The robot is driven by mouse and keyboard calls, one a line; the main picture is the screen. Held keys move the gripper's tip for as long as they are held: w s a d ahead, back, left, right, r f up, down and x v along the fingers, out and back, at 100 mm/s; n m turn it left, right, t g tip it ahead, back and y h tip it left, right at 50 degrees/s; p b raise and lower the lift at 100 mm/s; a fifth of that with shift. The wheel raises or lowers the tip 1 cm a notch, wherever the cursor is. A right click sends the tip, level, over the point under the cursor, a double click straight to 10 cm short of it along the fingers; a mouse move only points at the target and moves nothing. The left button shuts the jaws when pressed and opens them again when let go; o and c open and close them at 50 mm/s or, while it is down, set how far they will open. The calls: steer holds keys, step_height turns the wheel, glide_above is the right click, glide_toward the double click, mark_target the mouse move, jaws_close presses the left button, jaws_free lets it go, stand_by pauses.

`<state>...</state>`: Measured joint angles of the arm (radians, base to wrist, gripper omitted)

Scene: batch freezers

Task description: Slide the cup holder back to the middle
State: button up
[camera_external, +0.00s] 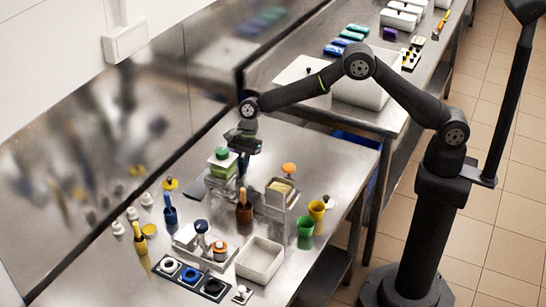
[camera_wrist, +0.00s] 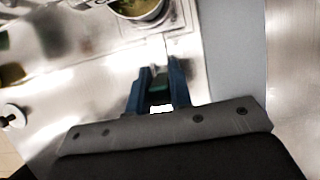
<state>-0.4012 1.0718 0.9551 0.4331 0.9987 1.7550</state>
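My gripper (camera_external: 243,172) points down over the back part of the steel table, close to a green-lidded container (camera_external: 222,160). In the wrist view its two blue fingers (camera_wrist: 158,82) stand apart, with a small dark green thing showing between them; I cannot tell whether they touch it. A round metal vessel with yellow-green content (camera_wrist: 140,8) lies beyond the fingertips. A black strip with white, blue and black rings (camera_external: 190,277), possibly the cup holder, lies at the table's front left, well away from my gripper. I cannot tell for certain which thing is the cup holder.
A brown-handled tool (camera_external: 244,212) and a metal box with yellowish content (camera_external: 279,196) stand near my gripper. Green (camera_external: 306,227) and yellow (camera_external: 317,210) cups stand at the right. An empty white tray (camera_external: 260,260) is at the front. A steel wall borders the table's left.

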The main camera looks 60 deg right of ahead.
jaws_close()
steer(key=s, duration=1.1)
steer(key=shift+s, duration=0.3)
steer(key=o, duration=0.6)
jaws_free()
steer(key=shift+r, duration=0.1)
steer(key=v, duration=1.7)
steer(key=shift+r, duration=0.15)
